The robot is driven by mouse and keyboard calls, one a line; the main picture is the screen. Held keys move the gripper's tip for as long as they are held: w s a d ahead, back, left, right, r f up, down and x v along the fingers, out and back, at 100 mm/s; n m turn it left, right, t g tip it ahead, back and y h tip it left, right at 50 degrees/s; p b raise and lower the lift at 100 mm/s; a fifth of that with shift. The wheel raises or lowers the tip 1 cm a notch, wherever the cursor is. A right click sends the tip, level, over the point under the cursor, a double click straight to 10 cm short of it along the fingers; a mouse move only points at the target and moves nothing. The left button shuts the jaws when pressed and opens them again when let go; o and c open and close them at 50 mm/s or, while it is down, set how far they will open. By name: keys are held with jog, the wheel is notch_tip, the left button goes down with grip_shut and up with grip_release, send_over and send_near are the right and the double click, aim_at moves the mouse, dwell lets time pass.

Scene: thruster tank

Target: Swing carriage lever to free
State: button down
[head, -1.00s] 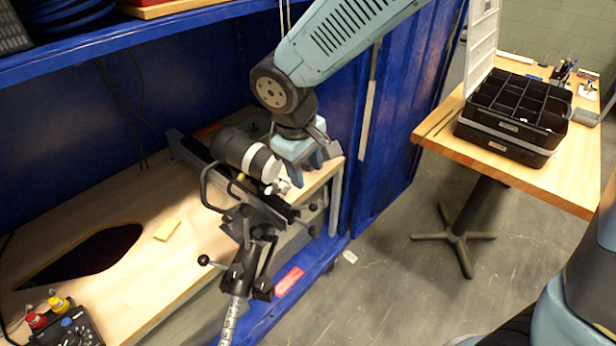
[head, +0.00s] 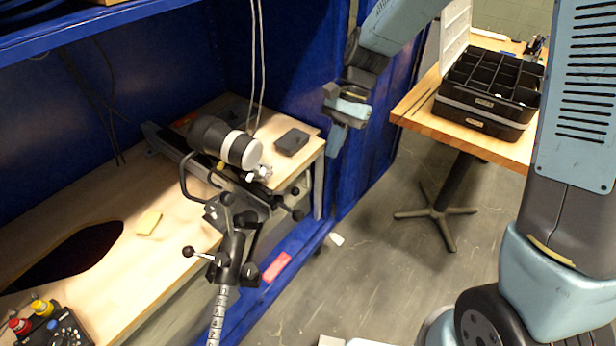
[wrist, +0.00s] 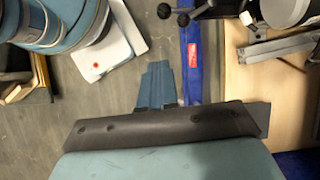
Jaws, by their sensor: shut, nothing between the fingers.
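The carriage assembly (head: 232,190) is on a rail at the bench's right end, with a black cylinder with a white band (head: 208,135) on it. Several black ball-knob levers show: one sticks out left at the front (head: 188,251), others on the right side (head: 297,214). Two knobs also show at the top of the wrist view (wrist: 183,19). I cannot tell which is the carriage lever or its setting. My gripper (head: 338,138) is to the right of the carriage, apart from it, beside the blue panel. Its fingers (wrist: 158,80) are together and empty.
A dark block (head: 292,142) lies on the bench behind the carriage. Cables hang above the carriage. A table with a black organizer (head: 490,90) stands at right.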

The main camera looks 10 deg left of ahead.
jog(key=w+d+m+y, duration=0.2)
jog(key=w+m+y, duration=0.1)
jog(key=w+m, duration=0.15)
send_near(283, 193)
notch_tip(283, 193, down, 5)
jog(key=d, duration=0.2)
jog(key=shift+s+a+f+m+g, duration=0.1)
jog(key=shift+s+a+m+g, duration=0.2)
jog(key=shift+a, duration=0.15)
jog(key=shift+s+a+f, duration=0.1)
jog(key=shift+s+a, duration=0.05)
jog(key=shift+s, duration=0.45)
